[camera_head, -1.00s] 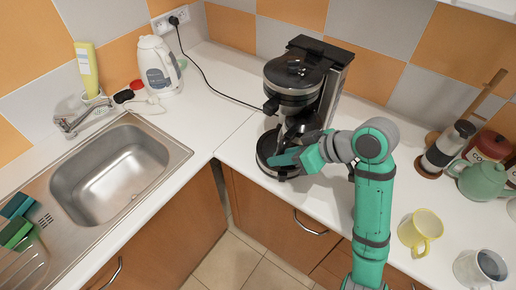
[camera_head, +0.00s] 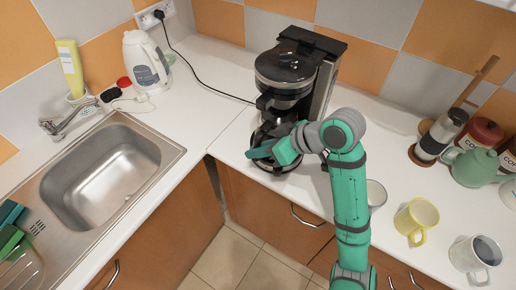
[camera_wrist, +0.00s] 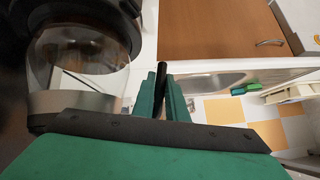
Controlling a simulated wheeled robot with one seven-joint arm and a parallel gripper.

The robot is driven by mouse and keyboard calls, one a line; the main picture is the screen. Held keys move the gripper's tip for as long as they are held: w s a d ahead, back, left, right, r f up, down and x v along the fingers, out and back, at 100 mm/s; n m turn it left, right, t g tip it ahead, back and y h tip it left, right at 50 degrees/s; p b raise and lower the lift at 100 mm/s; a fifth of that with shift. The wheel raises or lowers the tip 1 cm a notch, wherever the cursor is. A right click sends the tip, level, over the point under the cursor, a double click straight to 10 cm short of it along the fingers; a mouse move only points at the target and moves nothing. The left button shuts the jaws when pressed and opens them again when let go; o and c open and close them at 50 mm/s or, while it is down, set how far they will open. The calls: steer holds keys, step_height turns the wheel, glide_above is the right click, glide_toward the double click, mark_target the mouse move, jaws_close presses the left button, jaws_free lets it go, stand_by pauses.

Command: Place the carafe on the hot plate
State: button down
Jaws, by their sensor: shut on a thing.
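The carafe (camera_wrist: 80,60) is clear glass with a grey band and fills the left of the wrist view. My gripper (camera_wrist: 161,95) is shut on its black handle, between the two green fingers. In the head view my gripper (camera_head: 262,153) is at the front of the black coffee machine (camera_head: 290,70). There the carafe is mostly a dark shape below the brew basket, partly hidden by my gripper. The hot plate (camera_head: 277,169) is the dark base of the machine, largely covered. I cannot tell whether the carafe touches it.
A yellow mug (camera_head: 415,220), a glass-like mug (camera_head: 473,258) and a partly hidden white cup (camera_head: 376,192) stand right of my arm. The sink (camera_head: 100,170) and white kettle (camera_head: 146,62) are left.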

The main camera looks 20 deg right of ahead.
steer(key=c, duration=1.8)
jaws_free()
steer(key=shift+d, duration=0.1)
steer(key=shift+o, duration=0.2)
steer(key=shift+s+d+r, duration=0.15)
steer(key=shift+d+r, duration=0.05)
steer(key=shift+r, duration=0.1)
steer(key=v, duration=1.1)
steer(key=shift+r, duration=0.25)
